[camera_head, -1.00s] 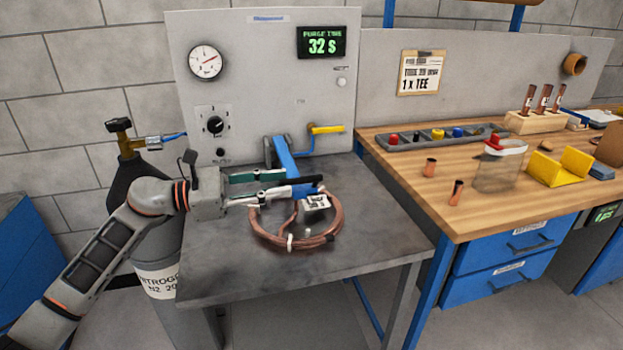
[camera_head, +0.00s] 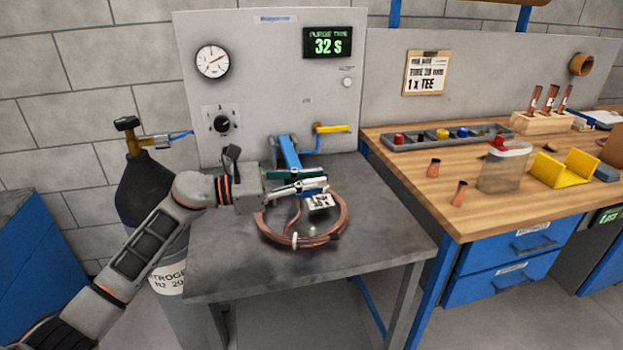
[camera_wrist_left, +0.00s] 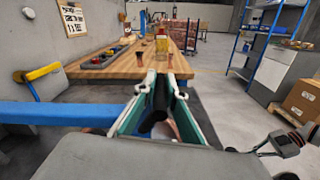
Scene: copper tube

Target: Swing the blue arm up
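The blue arm (camera_head: 289,152) comes out from the grey panel over the metal table, low and roughly level. In the left wrist view its blue bar (camera_wrist_left: 60,112) crosses from the left edge toward the fingers. Its black grip (camera_wrist_left: 158,104) lies between the finger pads there; in the head view the fingers mostly hide it. My left gripper (camera_head: 302,180) has its green-padded fingers close together around the grip, just above the copper coil. It also shows in the left wrist view (camera_wrist_left: 164,82).
A copper tube coil (camera_head: 338,228) with a tag lies on the metal table (camera_head: 230,262) under the gripper. A yellow lever (camera_head: 332,129) sticks out of the panel (camera_head: 275,70) nearby. A nitrogen cylinder (camera_head: 150,180) stands left; a wooden bench (camera_head: 400,180) adjoins right.

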